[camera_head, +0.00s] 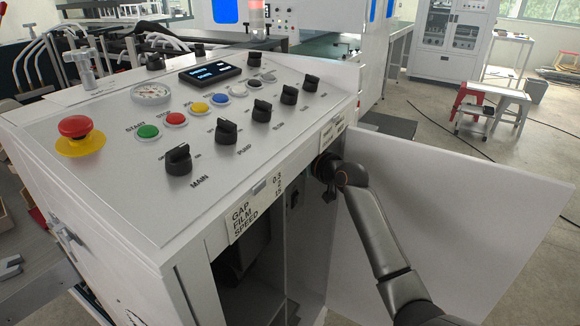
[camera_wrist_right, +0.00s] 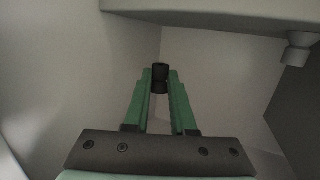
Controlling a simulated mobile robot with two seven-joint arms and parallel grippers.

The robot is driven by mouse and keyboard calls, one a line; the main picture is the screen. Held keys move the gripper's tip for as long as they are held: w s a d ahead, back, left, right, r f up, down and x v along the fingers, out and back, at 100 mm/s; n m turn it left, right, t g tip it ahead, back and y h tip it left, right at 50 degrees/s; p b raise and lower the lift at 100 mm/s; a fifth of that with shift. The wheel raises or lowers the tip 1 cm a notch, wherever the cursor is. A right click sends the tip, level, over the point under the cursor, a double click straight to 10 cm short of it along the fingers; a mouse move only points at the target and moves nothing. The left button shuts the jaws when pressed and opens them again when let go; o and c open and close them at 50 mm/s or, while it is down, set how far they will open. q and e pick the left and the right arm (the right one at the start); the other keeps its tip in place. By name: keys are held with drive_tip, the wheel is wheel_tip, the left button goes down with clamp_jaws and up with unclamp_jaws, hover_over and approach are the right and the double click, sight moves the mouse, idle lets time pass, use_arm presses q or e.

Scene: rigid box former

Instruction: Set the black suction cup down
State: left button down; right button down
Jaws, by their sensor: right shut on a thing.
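In the right wrist view, the black suction cup (camera_wrist_right: 159,71) is a small dark cylinder between the green fingertips of my right gripper (camera_wrist_right: 160,86). The gripper is shut on it, inside a pale-walled space. In the head view, my right arm reaches from the lower right to the open front of the white machine cabinet (camera_head: 110,195). The right gripper and the suction cup are hidden there behind the cabinet's front edge. My left gripper is not in view.
A white cabinet door (camera_head: 470,215) stands open beside my right arm. The control panel above carries black knobs, coloured buttons and a red emergency stop (camera_head: 75,127). In the right wrist view, a grey fitting (camera_wrist_right: 298,48) hangs at upper right.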

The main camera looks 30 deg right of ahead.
sight(291, 173)
wheel_tip(291, 173, down, 5)
drive_tip(key=shift+r, duration=0.15)
drive_tip(key=shift+w+d+f, duration=0.1)
drive_tip(key=shift+w+f, duration=0.05)
drive_tip(key=shift+f, duration=0.1)
drive_tip(key=shift+f, duration=0.1)
drive_tip(key=shift+f, duration=0.15)
drive_tip(key=c, duration=0.7)
unclamp_jaws()
drive_tip(key=shift+c, duration=0.2)
drive_tip(key=shift+r, duration=0.2)
drive_tip(key=shift+r, duration=0.1)
drive_tip(key=v, duration=1.2)
